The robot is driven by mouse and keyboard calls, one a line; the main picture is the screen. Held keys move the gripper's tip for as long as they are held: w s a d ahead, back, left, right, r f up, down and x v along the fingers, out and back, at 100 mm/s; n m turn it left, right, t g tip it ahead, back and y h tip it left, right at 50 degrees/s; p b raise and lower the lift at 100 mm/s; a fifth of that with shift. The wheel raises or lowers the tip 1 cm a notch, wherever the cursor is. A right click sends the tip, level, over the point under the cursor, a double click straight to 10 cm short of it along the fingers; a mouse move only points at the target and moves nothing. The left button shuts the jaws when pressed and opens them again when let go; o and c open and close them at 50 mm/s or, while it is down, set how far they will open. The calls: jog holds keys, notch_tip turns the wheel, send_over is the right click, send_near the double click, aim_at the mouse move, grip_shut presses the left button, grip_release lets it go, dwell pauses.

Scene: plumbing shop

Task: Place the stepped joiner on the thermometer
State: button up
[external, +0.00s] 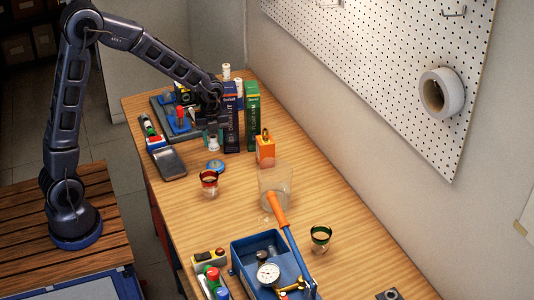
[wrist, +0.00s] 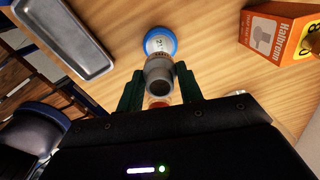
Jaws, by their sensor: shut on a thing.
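A grey stepped joiner (wrist: 158,72), a short tube with a dark open end, is between the fingers of my gripper (wrist: 159,90) in the wrist view. My gripper is shut on it. In the external view my gripper (external: 212,136) is over the far end of the bench, and the joiner is too small and dark to make out there.
Near my gripper are a blue-rimmed roll (external: 215,166), a dark shallow tray (external: 170,163), an orange box (external: 265,149) and tall boxes (external: 252,117).

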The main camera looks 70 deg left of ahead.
jog(key=shift+f, duration=3.6)
jog(key=shift+f, duration=0.15)
jog(key=o, duration=1)
jog(key=shift+c, duration=0.2)
